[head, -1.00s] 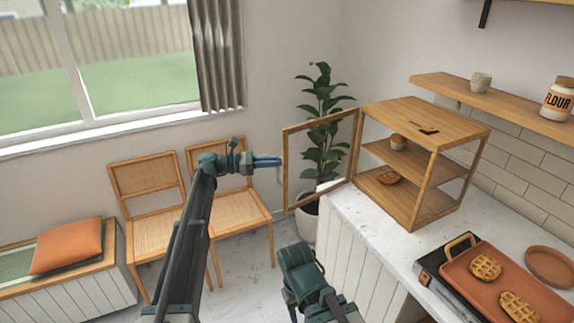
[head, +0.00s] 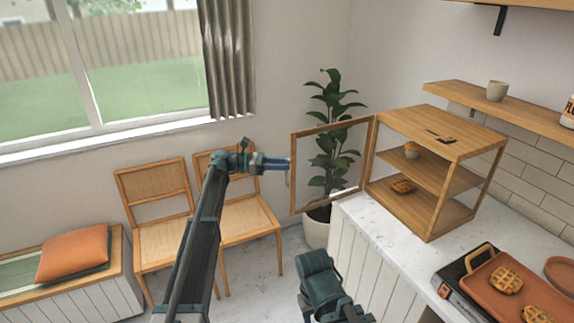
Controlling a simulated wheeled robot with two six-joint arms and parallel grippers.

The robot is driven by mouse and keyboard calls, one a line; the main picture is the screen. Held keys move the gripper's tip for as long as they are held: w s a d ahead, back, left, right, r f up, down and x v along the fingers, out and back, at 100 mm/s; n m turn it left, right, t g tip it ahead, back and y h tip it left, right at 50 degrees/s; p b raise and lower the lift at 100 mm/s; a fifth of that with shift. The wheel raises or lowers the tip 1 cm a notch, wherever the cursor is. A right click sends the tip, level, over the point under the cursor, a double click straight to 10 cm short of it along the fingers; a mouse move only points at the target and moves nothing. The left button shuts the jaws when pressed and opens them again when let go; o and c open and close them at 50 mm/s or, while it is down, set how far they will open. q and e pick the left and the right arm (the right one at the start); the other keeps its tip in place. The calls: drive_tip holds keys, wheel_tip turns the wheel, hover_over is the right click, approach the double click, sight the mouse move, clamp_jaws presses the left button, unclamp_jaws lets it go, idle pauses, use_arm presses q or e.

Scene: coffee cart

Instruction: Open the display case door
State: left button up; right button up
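The wooden display case (head: 437,172) stands on the white counter. Its framed, see-through door (head: 333,121) is hinged on the case's left front side and stands wide open, swung out to the left past the counter edge. My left gripper (head: 285,162) points right, with its blue fingertips at the door's free edge. The fingers look close together, but whether they hold the handle is too small to tell. My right arm (head: 321,283) is low in front of the counter, and its fingers are not visible.
A potted plant (head: 331,115) stands behind the door. Two wooden chairs (head: 155,195) and a bench with an orange cushion (head: 74,254) are at the left. A tray (head: 483,286) of pastries lies on the counter at right. A shelf (head: 532,118) hangs behind the case.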

use_arm(q)
drive_tip(key=shift+o, duration=0.6)
drive_tip(key=shift+a, duration=0.15)
drive_tip(key=a, duration=1.3)
drive_tip(key=shift+a, duration=0.25)
